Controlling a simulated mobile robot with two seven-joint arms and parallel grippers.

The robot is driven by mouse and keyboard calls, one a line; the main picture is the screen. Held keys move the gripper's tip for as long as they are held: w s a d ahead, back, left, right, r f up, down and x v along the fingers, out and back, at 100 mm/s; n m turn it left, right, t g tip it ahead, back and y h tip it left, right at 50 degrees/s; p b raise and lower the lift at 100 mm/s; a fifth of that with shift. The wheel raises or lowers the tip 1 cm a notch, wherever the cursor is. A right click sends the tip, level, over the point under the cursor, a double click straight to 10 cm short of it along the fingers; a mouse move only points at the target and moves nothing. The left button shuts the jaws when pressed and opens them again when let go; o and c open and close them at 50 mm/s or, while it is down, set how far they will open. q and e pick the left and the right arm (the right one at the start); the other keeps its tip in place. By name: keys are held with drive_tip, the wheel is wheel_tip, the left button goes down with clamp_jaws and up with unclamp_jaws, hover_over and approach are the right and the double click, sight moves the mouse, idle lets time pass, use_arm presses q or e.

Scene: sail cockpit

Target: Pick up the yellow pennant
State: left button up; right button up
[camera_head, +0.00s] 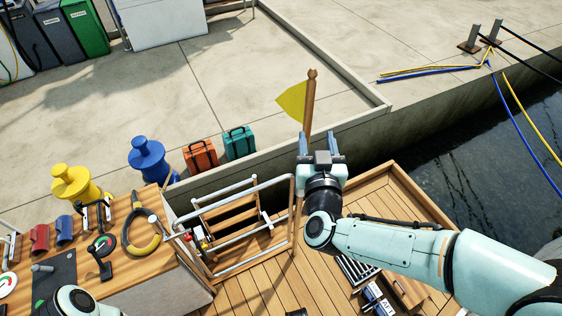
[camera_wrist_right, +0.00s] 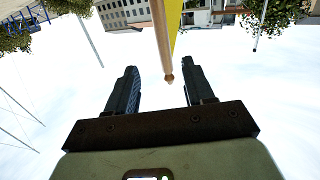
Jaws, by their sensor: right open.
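The yellow pennant (camera_head: 291,100) hangs to the left from a wooden staff (camera_head: 309,97) with a rounded tip, standing upright at the stern. My right gripper (camera_head: 319,142) is open, with its fingers pointing toward the staff. The lower staff is partly hidden by the gripper in the head view. In the right wrist view the staff (camera_wrist_right: 161,38) comes down from the top, its tip near the gap between the open fingers (camera_wrist_right: 162,75); a strip of the pennant (camera_wrist_right: 174,16) shows beside it. I cannot tell exactly how far away it is. My left gripper is not visible.
A metal rail and ladder (camera_head: 235,225) stand left of the gripper. Orange (camera_head: 200,156) and teal (camera_head: 240,143) cases sit on the quay. Water (camera_head: 460,150) lies at right.

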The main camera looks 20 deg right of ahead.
sight(310, 101)
drive_tip(key=x, duration=0.5)
drive_tip(key=r+x, duration=0.1)
drive_tip(key=x, duration=0.2)
drive_tip(key=shift+p, duration=0.3)
drive_tip(key=shift+r+p+x, duration=0.2)
drive_tip(key=shift+p+x, duration=0.1)
drive_tip(key=shift+x, duration=1.05)
drive_tip(key=shift+r+p+x, duration=0.2)
drive_tip(key=shift+p+x, duration=0.05)
drive_tip(key=shift+x, duration=1.1)
drive_tip(key=shift+a, duration=0.25)
clamp_jaws()
